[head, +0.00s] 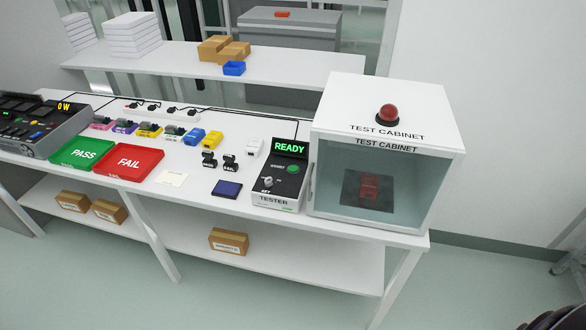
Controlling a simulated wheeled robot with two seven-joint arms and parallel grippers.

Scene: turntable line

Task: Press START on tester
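The tester (279,178) is a dark box with a light front label reading TESTER. It stands on the white bench, left of the test cabinet. Its green screen (290,148) reads READY. A round green button (293,169) sits on its top face, with a small label beside it that is too small to read surely. A key switch (268,182) is at its lower left. The test cabinet (391,109) has a red dome on top and a clear front, with a red item (369,187) on a dark plate inside.
A green PASS tray (81,153) and red FAIL tray (128,161) lie left on the bench (205,182). A blue-black pad (227,188), small black clips and several coloured blocks lie between. A dark console (45,125) stands far left. Boxes sit on the lower shelf.

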